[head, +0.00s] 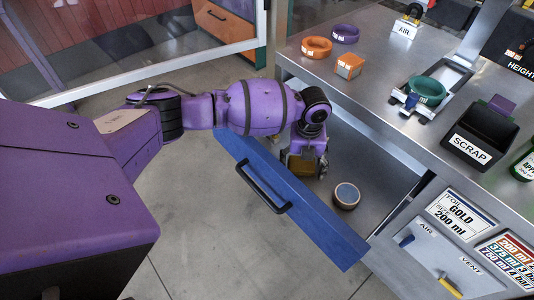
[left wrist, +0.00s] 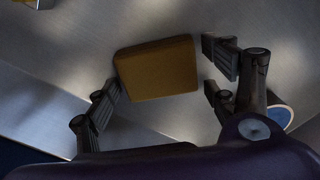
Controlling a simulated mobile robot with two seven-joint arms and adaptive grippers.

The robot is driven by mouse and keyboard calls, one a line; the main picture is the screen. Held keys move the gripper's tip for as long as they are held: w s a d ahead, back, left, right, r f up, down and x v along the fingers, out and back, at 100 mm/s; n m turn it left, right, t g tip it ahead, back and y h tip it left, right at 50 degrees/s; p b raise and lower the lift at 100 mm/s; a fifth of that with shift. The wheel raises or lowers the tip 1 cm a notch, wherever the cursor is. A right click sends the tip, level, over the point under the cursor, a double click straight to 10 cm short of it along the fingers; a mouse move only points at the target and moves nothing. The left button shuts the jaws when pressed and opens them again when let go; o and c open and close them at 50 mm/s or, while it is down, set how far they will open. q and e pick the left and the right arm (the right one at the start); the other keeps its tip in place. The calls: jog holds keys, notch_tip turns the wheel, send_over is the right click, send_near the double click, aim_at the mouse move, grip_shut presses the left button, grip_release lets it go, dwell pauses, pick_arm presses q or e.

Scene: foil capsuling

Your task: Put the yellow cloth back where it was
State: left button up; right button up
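The yellow cloth (left wrist: 157,69) is a folded, dark yellow block in the left wrist view. It lies between the fingers of my left gripper (left wrist: 163,82), with narrow gaps on both sides. In the head view my left gripper (head: 303,166) points down inside the open drawer behind its blue front (head: 290,200). A bit of the yellow cloth (head: 301,168) shows between the fingers there. The fingers stand apart and do not appear closed on the cloth. Whether the cloth rests on the drawer floor is hard to tell. My right gripper is not in view.
A round container (head: 346,195) stands in the drawer, close right of the gripper. The drawer front has a black handle (head: 264,187). On the metal bench above are an orange ring (head: 316,46), a purple ring (head: 345,33), an orange box (head: 348,65), a green ring (head: 427,89) and a scrap bin (head: 480,136).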

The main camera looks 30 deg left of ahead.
aim_at(302, 165)
pick_arm(q)
jog(key=shift+w+r, duration=0.1)
jog(key=shift+r, duration=0.05)
notch_tip(302, 165, up, 12)
jog(key=shift+r+p, duration=0.15)
jog(key=shift+p, duration=0.2)
dwell(0.3)
